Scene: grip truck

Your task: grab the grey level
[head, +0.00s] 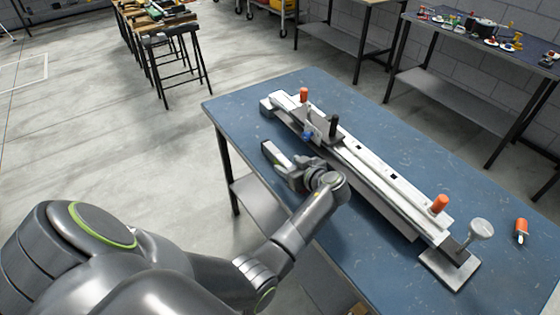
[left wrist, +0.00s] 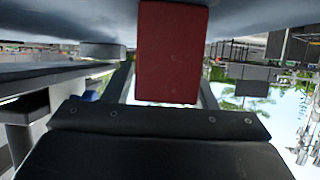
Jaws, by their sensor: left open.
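A long pale-grey bar assembly (head: 375,165) lies diagonally on the blue table (head: 450,145), with orange knobs and a black knob on it. I cannot tell for sure whether this or a part of it is the grey level. My left gripper (head: 273,153) is open, beside the near side of the bar towards its far left end. In the left wrist view a dark red block (left wrist: 171,52) shows ahead of the black gripper body; I cannot tell what it belongs to. My right gripper is not in view.
An orange-handled item (head: 521,231) lies near the table's right side, beside a round-topped metal piece (head: 481,229) at the bar's near end. Another table with small objects (head: 480,27) stands at the back right. The concrete floor (head: 120,130) to the left is clear.

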